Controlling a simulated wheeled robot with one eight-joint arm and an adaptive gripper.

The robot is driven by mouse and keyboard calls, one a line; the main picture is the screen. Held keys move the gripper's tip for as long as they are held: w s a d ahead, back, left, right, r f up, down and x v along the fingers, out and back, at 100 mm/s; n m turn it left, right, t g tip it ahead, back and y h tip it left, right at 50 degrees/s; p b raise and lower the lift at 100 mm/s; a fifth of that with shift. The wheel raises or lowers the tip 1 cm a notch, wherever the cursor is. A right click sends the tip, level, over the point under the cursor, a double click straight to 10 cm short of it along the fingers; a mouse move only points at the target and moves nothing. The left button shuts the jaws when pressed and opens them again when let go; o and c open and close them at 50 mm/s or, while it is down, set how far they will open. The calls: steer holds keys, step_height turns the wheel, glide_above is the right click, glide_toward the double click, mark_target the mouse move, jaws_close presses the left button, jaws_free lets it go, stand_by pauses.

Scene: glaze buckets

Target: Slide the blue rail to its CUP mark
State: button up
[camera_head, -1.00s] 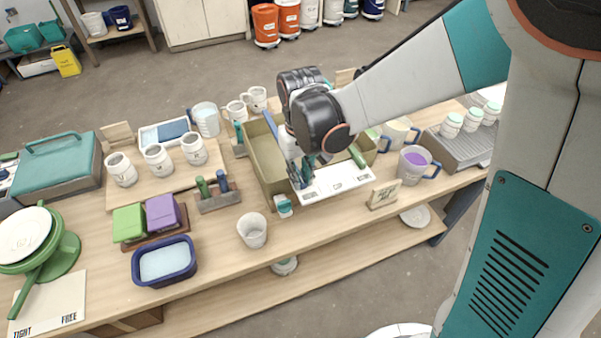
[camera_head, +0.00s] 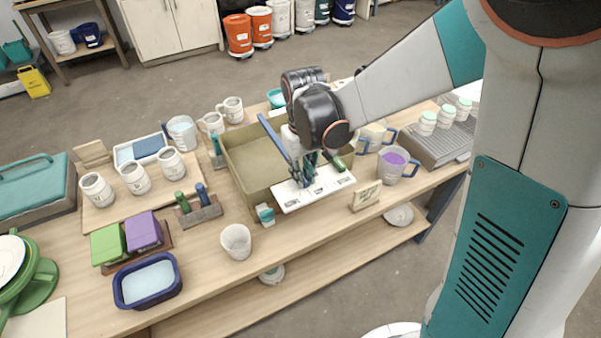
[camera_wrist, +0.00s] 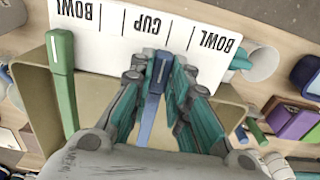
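The blue rail (camera_head: 274,135) lies across the tan basin (camera_head: 232,172), its near end at the white mark card (camera_head: 289,200). In the wrist view the blue rail (camera_wrist: 147,128) runs between the teal fingers of my gripper (camera_wrist: 160,72), which look closed on it near its end. The card (camera_wrist: 92,50) reads BOWL, CUP, BOWL upside down there. The rail's end, with a white line, points at the CUP section. In the head view my gripper (camera_head: 309,172) is over the card's middle and hides that end of the rail. Finger contact is partly hidden.
A green rail (camera_wrist: 62,85) lies across the basin on the other side of my gripper, also seen in the head view (camera_head: 339,163). A small sign (camera_head: 366,195) and a purple-filled mug (camera_head: 396,165) stand to the right. A white cup (camera_head: 236,241) stands at front left.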

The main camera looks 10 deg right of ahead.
steer(key=o, duration=0.3)
step_height(320, 180, up, 12)
steer(key=shift+s+r, duration=0.1)
stand_by(0.6)
steer(key=s+d+m+t+b, duration=0.1)
steer(key=s+d+t, duration=0.1)
steer(key=s, duration=0.2)
steer(key=s+d+f+m+t+b, duration=0.1)
steer(key=s+d+t, duration=0.1)
steer(key=s, duration=0.3)
steer(key=s+d+m+t+b, duration=0.1)
steer(key=s+d+t, duration=0.2)
steer(key=s+d, duration=0.1)
steer(key=shift+s+d+f+b, duration=0.1)
steer(key=shift+s+b, duration=0.1)
steer(key=shift+s, duration=0.15)
steer(key=shift+s+d+f+b, duration=0.1)
steer(key=shift+s+b, duration=0.1)
steer(key=shift+s, duration=0.15)
